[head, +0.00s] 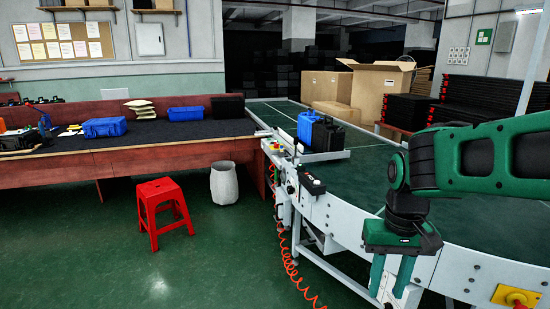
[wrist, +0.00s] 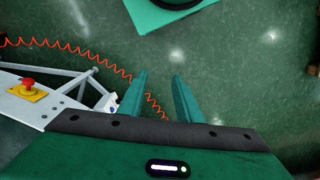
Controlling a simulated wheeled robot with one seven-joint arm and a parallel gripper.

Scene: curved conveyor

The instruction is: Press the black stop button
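My gripper (head: 391,276) hangs pointing down at the near edge of the conveyor, on the right of the head view. Its two green fingers are apart with nothing between them; the wrist view also shows the open fingers (wrist: 160,95) over bare floor and an orange coiled cord. Small coloured buttons sit on a control strip (head: 276,147) at the conveyor's left side, well to the left of my gripper. They are too small for me to pick out a black one for certain.
A red mushroom button on a yellow plate (head: 515,297) is on the conveyor's side at lower right; the wrist view shows one too (wrist: 28,85). A black device (head: 312,184) sits on the rail. Blue and black cases (head: 322,133) stand on the belt. A red stool (head: 163,208) stands on open floor.

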